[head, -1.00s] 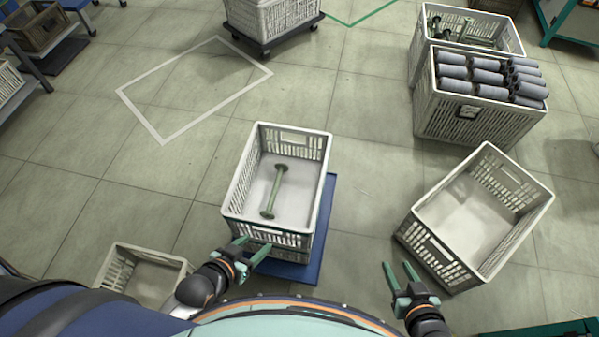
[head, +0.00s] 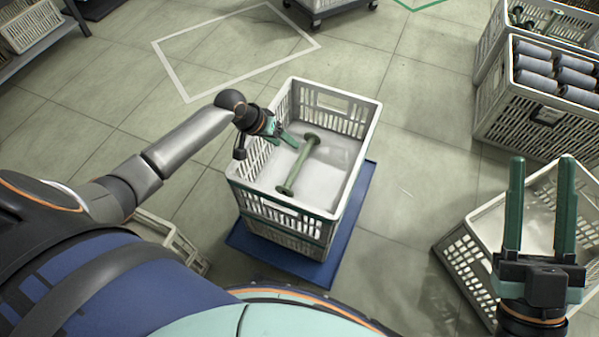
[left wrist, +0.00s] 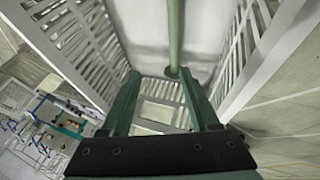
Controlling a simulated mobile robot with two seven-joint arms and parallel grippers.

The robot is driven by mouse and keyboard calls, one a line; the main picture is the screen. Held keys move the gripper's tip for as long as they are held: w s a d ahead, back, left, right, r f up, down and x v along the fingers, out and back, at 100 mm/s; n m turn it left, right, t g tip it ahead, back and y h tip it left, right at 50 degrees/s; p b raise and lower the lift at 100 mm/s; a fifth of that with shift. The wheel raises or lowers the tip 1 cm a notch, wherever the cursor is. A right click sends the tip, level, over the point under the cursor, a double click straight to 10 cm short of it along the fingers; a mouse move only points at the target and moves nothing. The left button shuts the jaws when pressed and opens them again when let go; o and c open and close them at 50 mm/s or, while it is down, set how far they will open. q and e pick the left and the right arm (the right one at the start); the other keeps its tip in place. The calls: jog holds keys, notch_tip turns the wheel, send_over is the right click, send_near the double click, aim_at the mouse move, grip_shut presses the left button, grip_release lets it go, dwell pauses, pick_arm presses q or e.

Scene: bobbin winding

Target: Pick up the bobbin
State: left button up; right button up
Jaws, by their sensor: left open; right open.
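A green bobbin (head: 298,163) with a flange at each end lies inside a white slatted crate (head: 362,160). My left gripper (head: 290,139) is open and empty. It is over the crate's left side, to the left of the bobbin's upper half and apart from it. In the left wrist view the bobbin (left wrist: 175,40) runs down from the top edge, beyond the open fingers of my left gripper (left wrist: 165,90). My right gripper (head: 540,190) is open and empty, in front of another crate at the right.
The crate stands on a blue base (head: 365,190). An empty white crate (head: 460,265) is at the right, behind my right gripper. A crate of grey wound bobbins (head: 515,120) stands at the upper right. The floor between the crates is clear.

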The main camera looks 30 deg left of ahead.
jog(key=s+r+n+y+b, duration=0.2)
jog(key=s+r+n+y, duration=0.1)
jog(key=y, duration=0.1)
pick_arm(q)
jog(key=b, duration=0.3)
send_over(297, 165)
jog(key=s+a, duration=0.2)
jog(key=s, duration=0.1)
notch_tip(297, 165, down, 9)
jog(key=shift+w+a+f, duration=0.15)
jog(key=shift+f, duration=0.05)
jog(key=shift+w+d+f, duration=0.2)
jog(key=shift+w+f, duration=0.05)
jog(key=shift+f, duration=0.15)
jog(key=b+x, duration=0.3)
jog(key=x, duration=0.1)
jog(key=shift+f, duration=0.15)
jog(key=shift+w+d+f, duration=0.15)
jog(key=shift+w+f, duration=0.1)
pick_arm(e)
notch_tip(297, 165, down, 7)
jog(key=a+m, duration=0.1)
jog(key=shift+a, duration=0.1)
pick_arm(q)
grip_shut()
